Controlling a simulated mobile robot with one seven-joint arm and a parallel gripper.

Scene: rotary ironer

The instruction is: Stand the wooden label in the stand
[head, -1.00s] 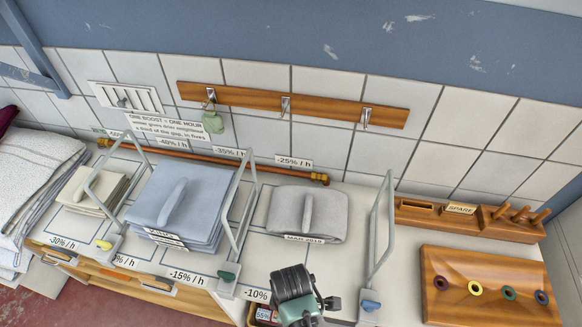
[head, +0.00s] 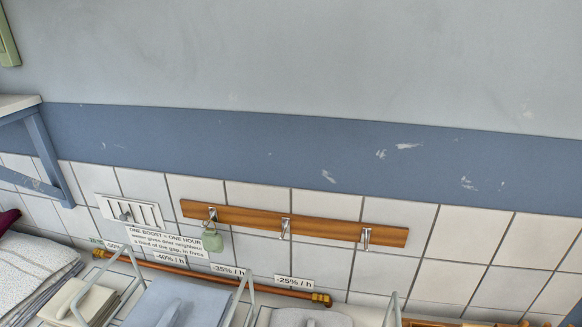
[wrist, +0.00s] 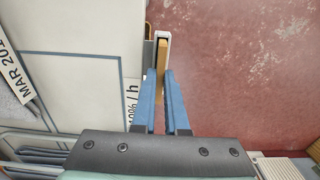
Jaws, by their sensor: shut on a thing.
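In the wrist view my gripper (wrist: 160,76) points at the front edge of the white worktop, its two blue fingers close together. A narrow wooden strip (wrist: 162,53), which looks like the wooden label, lies between and beyond the fingertips, and the gripper appears shut on it. A white and grey bracket (wrist: 166,36) runs round the strip's far end and right side; I cannot tell if they touch. The label's face is hidden. My gripper is not in the head view. I cannot tell which thing is the stand.
The worktop (wrist: 85,25) lies left of the gripper, with a MAR 201… card (wrist: 12,68) on grey cloth. Red floor (wrist: 245,70) lies right. The head view shows mostly wall, a wooden hook rail (head: 330,229), a blue pile (head: 172,303) and wire frames (head: 240,296).

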